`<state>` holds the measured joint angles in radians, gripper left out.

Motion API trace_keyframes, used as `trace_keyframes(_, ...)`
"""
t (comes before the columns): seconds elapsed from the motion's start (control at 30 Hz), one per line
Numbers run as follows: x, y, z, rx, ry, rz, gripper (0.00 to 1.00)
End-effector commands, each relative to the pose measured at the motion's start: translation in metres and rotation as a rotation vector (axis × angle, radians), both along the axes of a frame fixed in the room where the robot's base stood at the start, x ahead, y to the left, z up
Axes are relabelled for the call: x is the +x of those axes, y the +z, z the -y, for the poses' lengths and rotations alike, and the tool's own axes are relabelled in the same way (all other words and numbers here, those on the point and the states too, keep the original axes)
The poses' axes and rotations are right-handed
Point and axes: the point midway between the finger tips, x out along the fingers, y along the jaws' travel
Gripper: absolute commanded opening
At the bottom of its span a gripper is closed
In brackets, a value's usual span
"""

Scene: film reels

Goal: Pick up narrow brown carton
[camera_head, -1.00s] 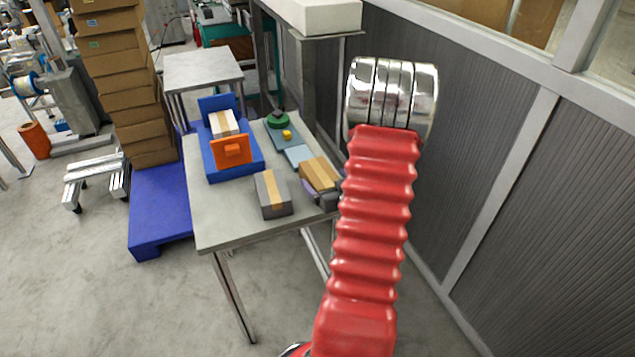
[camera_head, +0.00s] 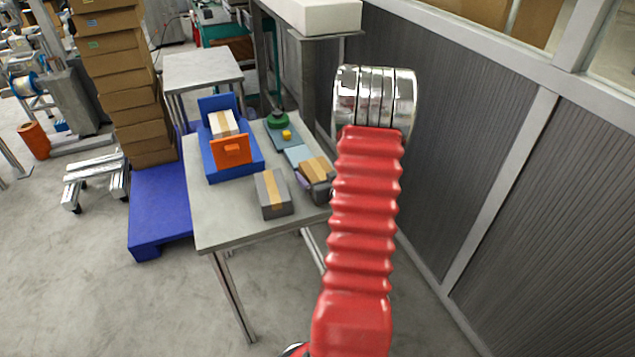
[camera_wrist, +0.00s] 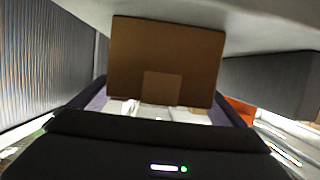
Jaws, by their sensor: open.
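The narrow brown carton (camera_head: 314,167) stands on the grey table, near its right edge in the head view. In the wrist view the carton (camera_wrist: 165,50) is large and central, with a lighter square patch on its face. My gripper (camera_wrist: 161,93) is open, with one purple-lined finger on each side of the carton's lower part in that picture. I cannot tell whether either finger touches it. In the head view my gripper (camera_head: 315,190) is small, beside the near side of the carton and partly hidden by my red arm.
A grey box with a tan stripe (camera_head: 273,193) stands just left of my gripper. A blue tray (camera_head: 210,166) holds a white-and-tan box (camera_head: 223,123) and an orange piece (camera_head: 232,149). A green round object (camera_head: 277,119) lies behind. A grey panelled wall (camera_head: 470,150) is on the right.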

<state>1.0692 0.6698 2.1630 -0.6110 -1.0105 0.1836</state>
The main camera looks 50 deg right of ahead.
Motion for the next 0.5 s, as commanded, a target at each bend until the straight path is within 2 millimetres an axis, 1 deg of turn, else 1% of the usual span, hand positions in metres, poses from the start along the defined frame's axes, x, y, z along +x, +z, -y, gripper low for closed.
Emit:
trace_keyframes(0.07,0.0000,0.0000,-0.0001,0.000,0.000,0.000,0.94)
trace_keyframes(0.5,0.0002,0.0000,-0.0003,0.000,0.000,0.000,0.63)
